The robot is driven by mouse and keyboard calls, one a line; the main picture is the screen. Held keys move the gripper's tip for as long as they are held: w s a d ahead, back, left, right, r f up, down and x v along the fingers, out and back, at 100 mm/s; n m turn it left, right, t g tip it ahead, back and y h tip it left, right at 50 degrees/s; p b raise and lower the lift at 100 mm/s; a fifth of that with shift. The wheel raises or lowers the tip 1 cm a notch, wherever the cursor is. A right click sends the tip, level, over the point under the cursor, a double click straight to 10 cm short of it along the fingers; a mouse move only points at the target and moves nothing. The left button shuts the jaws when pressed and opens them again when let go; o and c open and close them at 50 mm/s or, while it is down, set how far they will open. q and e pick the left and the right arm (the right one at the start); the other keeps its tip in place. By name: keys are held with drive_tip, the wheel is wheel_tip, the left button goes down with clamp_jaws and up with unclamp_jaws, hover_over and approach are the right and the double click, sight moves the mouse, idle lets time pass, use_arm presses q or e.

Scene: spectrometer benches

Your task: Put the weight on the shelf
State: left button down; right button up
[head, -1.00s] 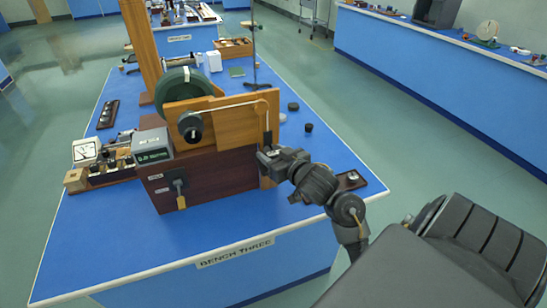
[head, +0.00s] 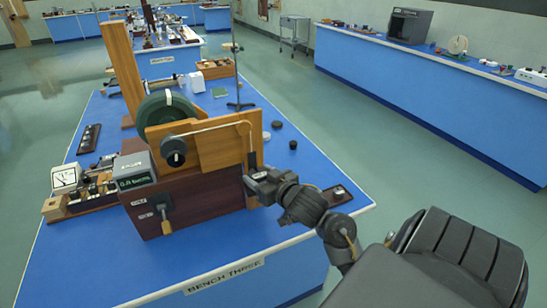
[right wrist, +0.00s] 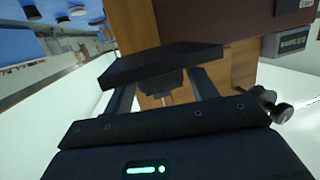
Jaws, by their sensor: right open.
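Small dark round weights stand on the blue bench behind the wooden apparatus (head: 190,185), one nearer (head: 293,145) and one farther (head: 277,124). I cannot tell which weight the task means, and no shelf is clearly recognisable. My right gripper (head: 254,182) is open at the apparatus's right front edge, just below the bent rod's dark lower end (head: 252,160). In the right wrist view a dark flat slab (right wrist: 160,63) lies across the finger ends, before the wooden panel. A dark rounded piece shows beneath it; I cannot tell whether either touches the fingers. My left gripper is out of view.
A meter (head: 66,178) stands on the left. A small dark board (head: 337,195) lies near the bench's right corner. Open floor separates this bench from the right-hand bench (head: 430,95).

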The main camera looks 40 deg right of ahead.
drive_tip(key=v, duration=0.4)
drive_tip(key=p, duration=0.5)
approach(264, 178)
drive_tip(key=shift+w+a+r, duration=0.1)
drive_tip(key=shift+w+r, duration=0.05)
drive_tip(key=shift+w, duration=0.15)
